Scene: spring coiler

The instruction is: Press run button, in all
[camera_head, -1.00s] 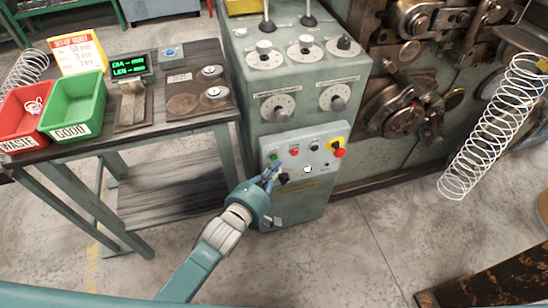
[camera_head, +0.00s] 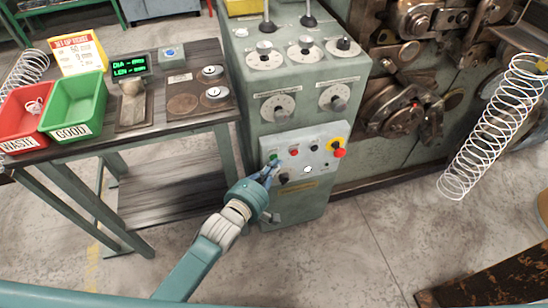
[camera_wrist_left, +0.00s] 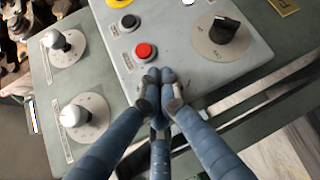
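The grey-green control panel (camera_head: 318,160) on the machine's cabinet carries a green button (camera_head: 273,156) at its left end, probably the run button. A red button (camera_head: 293,152) and a black button (camera_head: 314,147) sit to its right. My left gripper (camera_head: 271,169) reaches up from below, its tips at or just below the green button. In the left wrist view my left gripper (camera_wrist_left: 160,76) has its blue fingers together, with nothing visible between them. The red button (camera_wrist_left: 145,51) shows just beyond the tips; the green one is hidden there. Contact cannot be told. My right gripper is out of view.
A red-and-yellow stop button (camera_head: 337,150) and a black knob (camera_head: 283,178) are on the same panel; the knob is close to my fingers. A table with a red bin (camera_head: 22,117) and a green bin (camera_head: 75,102) stands at left. The floor in front is clear.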

